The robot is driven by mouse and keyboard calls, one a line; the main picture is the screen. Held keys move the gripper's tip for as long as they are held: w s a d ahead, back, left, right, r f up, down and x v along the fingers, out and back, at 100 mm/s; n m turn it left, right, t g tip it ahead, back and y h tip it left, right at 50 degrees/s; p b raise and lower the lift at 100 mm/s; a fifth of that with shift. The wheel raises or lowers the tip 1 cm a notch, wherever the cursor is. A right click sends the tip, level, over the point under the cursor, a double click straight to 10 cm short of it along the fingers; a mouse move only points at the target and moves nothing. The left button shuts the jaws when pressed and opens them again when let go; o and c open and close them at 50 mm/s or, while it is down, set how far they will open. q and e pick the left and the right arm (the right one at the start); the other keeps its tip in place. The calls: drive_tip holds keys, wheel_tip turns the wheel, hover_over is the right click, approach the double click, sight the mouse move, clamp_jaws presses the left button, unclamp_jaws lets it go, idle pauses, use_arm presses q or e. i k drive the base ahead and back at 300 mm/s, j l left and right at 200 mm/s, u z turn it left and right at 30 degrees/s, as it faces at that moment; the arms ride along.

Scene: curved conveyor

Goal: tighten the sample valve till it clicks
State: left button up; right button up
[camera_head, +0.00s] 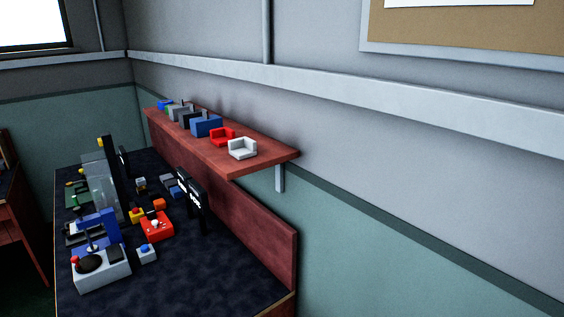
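I cannot make out a sample valve for certain in the head view. A pale box (101,279) with a black disc and a red knob sits at the near left of a dark-topped desk (205,283). A red box (157,232) with a white knob stands farther back. A small pale block (147,257) with a blue top lies between them. Any of these parts is too small to name as the valve. Neither of my grippers is in view.
A red-brown shelf (265,158) above the desk holds a white block (243,151), a red block (219,138), a blue block (207,127) and several others. Blue, black and clear upright parts crowd the desk's left and back. The near right of the desktop is clear.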

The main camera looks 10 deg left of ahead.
sight(150, 214)
drive_tip(key=u, duration=1.25)
